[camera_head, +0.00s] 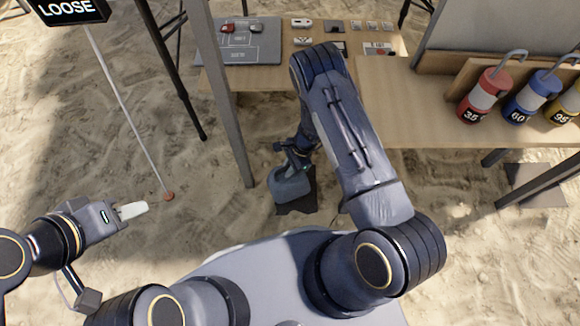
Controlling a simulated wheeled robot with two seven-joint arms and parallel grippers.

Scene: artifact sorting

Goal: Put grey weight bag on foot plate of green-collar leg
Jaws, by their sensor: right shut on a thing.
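The grey weight bag (292,187) is low over the sand, left of my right forearm. My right gripper (294,160) is shut on its top, partly hidden by my own arm. A dark foot plate (298,207) lies on the sand directly under the bag, mostly covered by it. I cannot tell whether the bag touches the plate. The leg above this plate and any green collar are hidden behind my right arm. My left gripper (132,210) is over bare sand at the left, away from the bag; its pale fingertips overlap, so its opening is unclear.
A wooden table (440,110) carries red (487,93), blue (533,95) and yellow weights at the right. A grey mat (243,45) lies on the back table part. A grey post (222,95) stands left of the bag. Another foot plate (537,187) lies at the right. A LOOSE sign (70,10) stands upper left.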

